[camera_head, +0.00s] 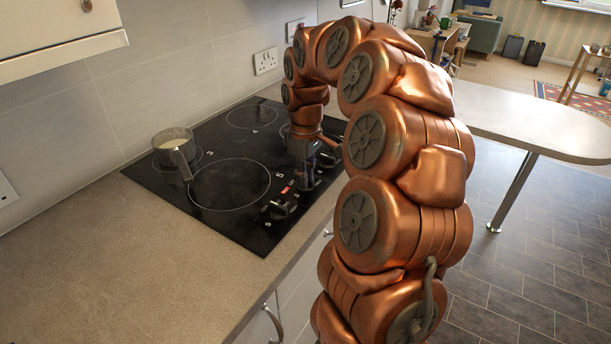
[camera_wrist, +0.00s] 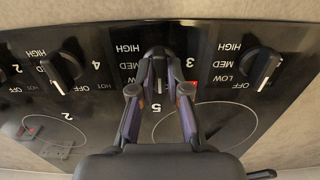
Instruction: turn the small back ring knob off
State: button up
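The black glass cooktop (camera_head: 215,215) has a row of dark knobs along one side. In the wrist view, a middle knob (camera_wrist: 156,66) has its pale pointer mark roughly upright in the picture. My gripper (camera_wrist: 158,92) is open, with one fingertip on each side of this knob's lower end; I see gaps, and contact cannot be told. A small red light (camera_wrist: 191,85) glows beside it. In the head view, my gripper (camera_head: 304,186) is over the knob row and hides part of it. Which ring this knob serves cannot be read surely.
A pan (camera_head: 176,149) with pale contents stands on a back-left ring. Other knobs sit left (camera_wrist: 62,72) and right (camera_wrist: 262,68) of my gripper in the wrist view. The tiled wall (camera_head: 160,60) is behind. The counter (camera_head: 120,260) in front-left is clear.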

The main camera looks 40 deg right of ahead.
jog(key=o, duration=0.3)
jog(key=shift+o, duration=0.2)
jog(key=shift+r, duration=0.1)
notch_tip(320, 180, up, 12)
dwell(0.5)
dwell(0.4)
